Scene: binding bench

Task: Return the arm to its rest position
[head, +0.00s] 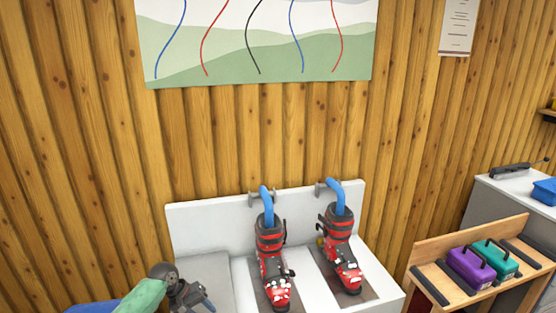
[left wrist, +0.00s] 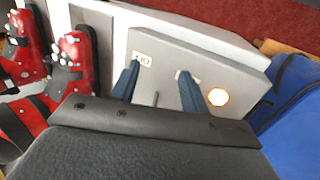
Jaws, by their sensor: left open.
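My left arm comes in at the lower left of the head view. Its gripper (head: 190,295) is partly cut off by the bottom edge, over the grey panel at the left of the white bench (head: 210,215). In the left wrist view the two dark blue fingers of this gripper (left wrist: 158,70) stand apart with nothing held between them. The grey panel (left wrist: 225,60) beyond them carries a small label and a white disc with an orange rim (left wrist: 218,97). My right gripper is not in view.
Two red and black ski boots (head: 271,265) (head: 341,250) stand on the bench, each with a blue curved tube at its top. A wooden rack (head: 430,287) at right holds purple (head: 470,267) and teal (head: 497,258) boxes. Blue fabric (left wrist: 295,100) lies right of the fingers.

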